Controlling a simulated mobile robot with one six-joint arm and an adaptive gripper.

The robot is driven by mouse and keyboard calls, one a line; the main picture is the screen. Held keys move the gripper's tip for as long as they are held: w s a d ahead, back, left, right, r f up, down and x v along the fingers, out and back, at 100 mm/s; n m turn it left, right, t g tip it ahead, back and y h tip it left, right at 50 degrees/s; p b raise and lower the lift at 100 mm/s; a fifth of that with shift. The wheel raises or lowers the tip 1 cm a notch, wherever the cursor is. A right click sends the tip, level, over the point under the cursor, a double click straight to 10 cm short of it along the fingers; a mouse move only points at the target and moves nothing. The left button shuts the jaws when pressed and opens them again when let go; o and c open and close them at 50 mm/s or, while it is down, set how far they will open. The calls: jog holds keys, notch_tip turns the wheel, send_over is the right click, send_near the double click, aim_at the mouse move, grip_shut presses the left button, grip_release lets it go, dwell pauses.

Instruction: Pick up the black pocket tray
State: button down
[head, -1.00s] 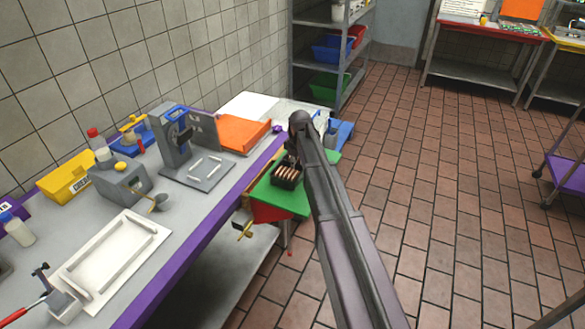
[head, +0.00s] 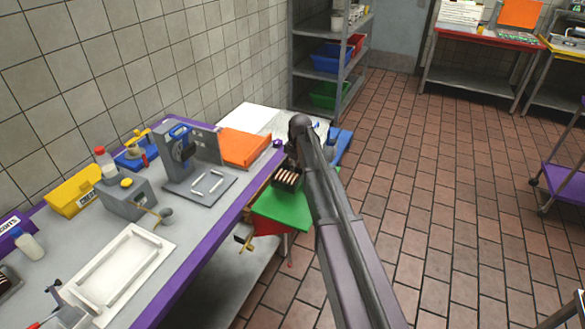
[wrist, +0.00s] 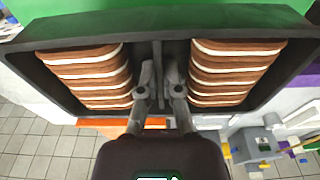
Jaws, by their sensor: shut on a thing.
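The black pocket tray (wrist: 296,73) fills the upper part of the wrist view. It has two pockets, each with a stack of brown cream sandwiches (wrist: 85,72). My gripper (wrist: 160,78) is shut on the tray's middle divider, between the two stacks. In the head view the tray (head: 286,187) shows just left of my arm, over the back part of a green surface (head: 285,209). My gripper is mostly hidden behind my arm there. I cannot tell how large any gap under the tray is.
The purple-edged bench (head: 195,255) runs along the left. It holds an orange tray (head: 243,148), a grey press (head: 177,160), a white tray (head: 125,265) and a yellow bin (head: 72,187). A shelf rack (head: 316,71) stands behind. The tiled floor (head: 435,180) to the right is open.

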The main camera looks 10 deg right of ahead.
jog(key=shift+r+p, duration=1.8)
jog(key=shift+r, duration=0.4)
